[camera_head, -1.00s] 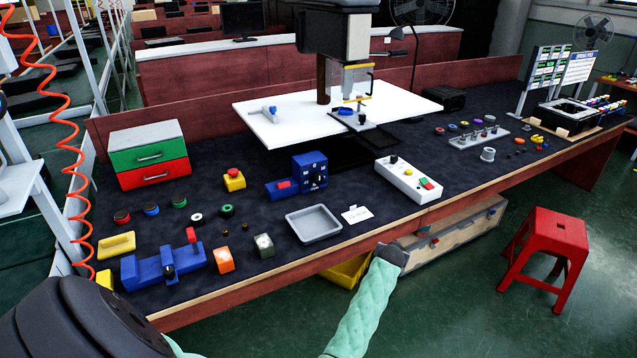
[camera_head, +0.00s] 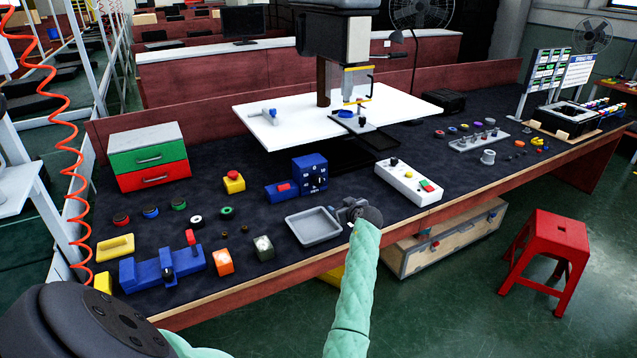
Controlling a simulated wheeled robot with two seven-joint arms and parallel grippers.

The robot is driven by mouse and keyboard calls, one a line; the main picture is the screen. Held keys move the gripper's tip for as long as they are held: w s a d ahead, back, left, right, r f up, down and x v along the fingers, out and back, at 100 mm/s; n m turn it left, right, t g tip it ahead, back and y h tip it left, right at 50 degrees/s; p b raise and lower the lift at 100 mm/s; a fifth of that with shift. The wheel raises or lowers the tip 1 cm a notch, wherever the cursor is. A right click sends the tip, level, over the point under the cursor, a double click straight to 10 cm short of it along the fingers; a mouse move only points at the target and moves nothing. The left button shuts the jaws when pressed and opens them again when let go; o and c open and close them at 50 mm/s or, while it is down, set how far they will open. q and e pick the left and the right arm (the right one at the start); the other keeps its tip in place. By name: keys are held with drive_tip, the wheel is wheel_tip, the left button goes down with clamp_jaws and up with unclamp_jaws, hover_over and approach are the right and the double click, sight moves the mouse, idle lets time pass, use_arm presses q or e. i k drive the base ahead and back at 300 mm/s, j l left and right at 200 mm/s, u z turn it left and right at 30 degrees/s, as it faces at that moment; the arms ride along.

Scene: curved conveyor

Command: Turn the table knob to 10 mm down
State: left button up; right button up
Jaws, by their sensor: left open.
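A blue upright box (camera_head: 309,174) with small white marks and dark knob-like details on its front stands mid-bench. It is too small to read a setting. A machine with a white table plate (camera_head: 285,128) stands behind it; a small blue-and-grey handle-like piece (camera_head: 270,115) lies on the plate. I cannot tell for certain which part is the table knob. My left gripper (camera_head: 345,210) is open, low over the bench front, just right of the grey tray and nearer than the blue box. It touches neither box nor plate. My right gripper is out of view.
The grey tray (camera_head: 291,218) lies left of my gripper. A white button box (camera_head: 400,183) lies to its right. A blue fixture (camera_head: 150,271), an orange block (camera_head: 224,262) and a grey block (camera_head: 263,248) stand front left. A red stool (camera_head: 560,230) stands on the floor right.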

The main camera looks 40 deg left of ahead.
sight(317, 180)
drive_tip(key=i+j, duration=0.1)
drive_tip(key=j, duration=0.3)
drive_tip(key=i+j, duration=0.15)
drive_tip(key=j, duration=0.2)
drive_tip(key=i+j, duration=0.1)
drive_tip(key=j, duration=0.3)
